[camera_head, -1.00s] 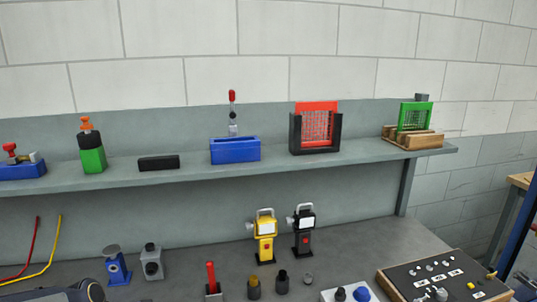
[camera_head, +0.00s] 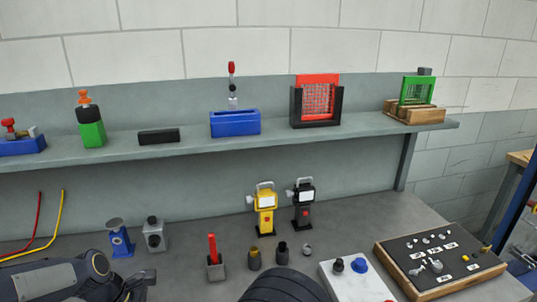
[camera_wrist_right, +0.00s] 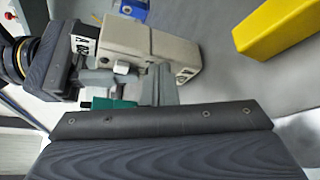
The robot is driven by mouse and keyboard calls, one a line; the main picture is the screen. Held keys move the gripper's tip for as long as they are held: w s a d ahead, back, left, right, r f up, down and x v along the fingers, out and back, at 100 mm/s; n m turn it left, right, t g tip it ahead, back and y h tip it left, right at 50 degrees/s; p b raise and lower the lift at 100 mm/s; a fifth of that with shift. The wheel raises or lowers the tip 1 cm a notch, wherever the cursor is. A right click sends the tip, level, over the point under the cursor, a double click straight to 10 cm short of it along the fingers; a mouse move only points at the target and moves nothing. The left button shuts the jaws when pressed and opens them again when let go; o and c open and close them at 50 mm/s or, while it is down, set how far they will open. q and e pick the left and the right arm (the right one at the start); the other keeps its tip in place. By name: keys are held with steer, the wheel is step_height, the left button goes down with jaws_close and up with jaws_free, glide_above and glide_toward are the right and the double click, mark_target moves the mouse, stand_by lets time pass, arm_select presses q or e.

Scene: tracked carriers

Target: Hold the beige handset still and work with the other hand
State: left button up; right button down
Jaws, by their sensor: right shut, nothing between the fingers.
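A teal piece (camera_wrist_right: 108,103) shows just below the handset, partly hidden. In the head view the handset and both sets of fingertips are out of sight.
A yellow block (camera_wrist_right: 282,25) lies beyond the handset. On the bench stand a yellow lamp-like device (camera_head: 265,208), a black one (camera_head: 303,205) and a control panel (camera_head: 440,262). The shelf (camera_head: 370,125) above carries a blue box (camera_head: 235,124) and a red rack (camera_head: 317,100).

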steer(key=shift+d+r, duration=0.1)
steer(key=shift+d, duration=0.15)
steer(key=shift+s+d, duration=0.2)
steer(key=shift+s, duration=0.75)
steer(key=shift+s+d, duration=0.2)
steer(key=shift+s, duration=0.75)
steer(key=shift+s+d, duration=0.2)
steer(key=shift+s, duration=0.75)
arm_select(q)
steer(key=o, duration=1.2)
steer(key=shift+c, duration=0.2)
